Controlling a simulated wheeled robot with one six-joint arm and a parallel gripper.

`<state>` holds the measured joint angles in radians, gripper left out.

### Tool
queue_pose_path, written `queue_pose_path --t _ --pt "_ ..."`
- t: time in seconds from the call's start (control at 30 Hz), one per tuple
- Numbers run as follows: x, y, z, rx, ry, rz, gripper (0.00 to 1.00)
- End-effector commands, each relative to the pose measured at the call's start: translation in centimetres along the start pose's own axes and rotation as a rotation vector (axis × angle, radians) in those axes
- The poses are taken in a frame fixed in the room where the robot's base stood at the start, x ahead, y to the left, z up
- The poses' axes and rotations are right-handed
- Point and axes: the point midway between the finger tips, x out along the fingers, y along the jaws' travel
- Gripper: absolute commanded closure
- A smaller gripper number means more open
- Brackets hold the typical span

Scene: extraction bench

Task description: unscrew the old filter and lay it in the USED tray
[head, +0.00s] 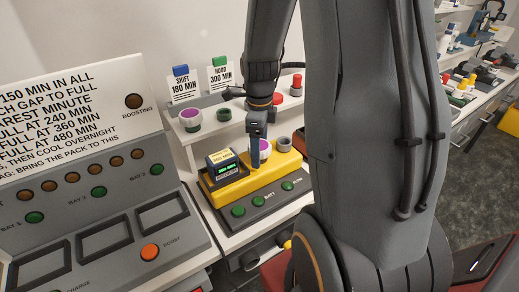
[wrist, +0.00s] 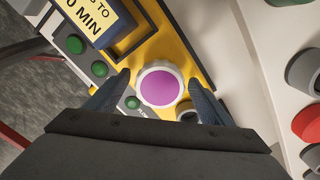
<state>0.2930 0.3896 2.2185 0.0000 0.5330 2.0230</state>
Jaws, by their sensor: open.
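The filter with a purple top and pale ribbed rim (wrist: 160,87) sits upright in the yellow unit (wrist: 211,62). In the head view the filter (head: 265,146) is partly hidden behind my gripper (head: 256,151). The yellow unit (head: 262,180) stands on the bench. In the wrist view my gripper (wrist: 159,80) is open, with one finger on each side of the filter. I cannot tell how high the fingertips are above its rim. I cannot make out a tray marked USED in either view.
A dark display box (head: 226,165) stands beside the filter on the unit. A small grey cylinder (head: 284,144) is close to its right. A shelf behind holds purple-topped (head: 190,119), green (head: 223,114) and red (head: 296,86) pieces. A sloped control panel (head: 95,215) is at left.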

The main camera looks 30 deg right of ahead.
Motion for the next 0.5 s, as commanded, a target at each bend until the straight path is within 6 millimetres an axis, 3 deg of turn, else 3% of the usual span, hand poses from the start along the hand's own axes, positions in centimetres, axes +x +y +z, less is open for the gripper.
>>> queue_pose_path --t 0.07,0.3,0.5 --pt "0.01 0.0 0.0 -0.001 0.0 0.0 0.3" --pt "0.0 0.01 -0.01 -0.002 0.0 0.0 0.71" --pt "-0.11 0.05 -0.04 -0.081 0.001 0.001 0.73"
